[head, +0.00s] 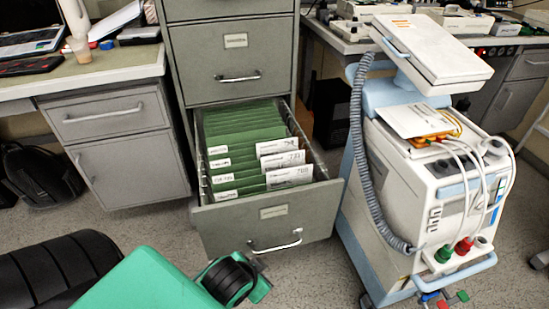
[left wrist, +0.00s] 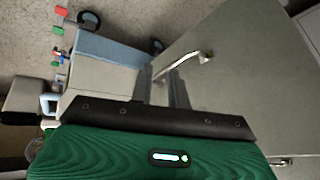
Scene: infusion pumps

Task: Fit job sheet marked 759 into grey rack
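A grey filing cabinet has its lower drawer (head: 263,212) pulled open. Inside stand green folders (head: 240,125) with white tabs, and several white sheets (head: 289,173) with large numbers at the right. I cannot make out 759 on any of them. No separate grey rack can be told apart. My left gripper (left wrist: 164,90) is in front of the drawer's bar handle (head: 275,242). Its two fingers stand apart with nothing clearly held; the handle (left wrist: 205,57) shows just beyond them, and contact cannot be told. My right gripper is out of view.
A white and blue wheeled machine (head: 400,190) stands close right of the drawer, with a white sheet or pad (head: 412,120) on it. A desk with a cupboard (head: 125,150) is at the left. Some floor (head: 150,230) is clear before the desk.

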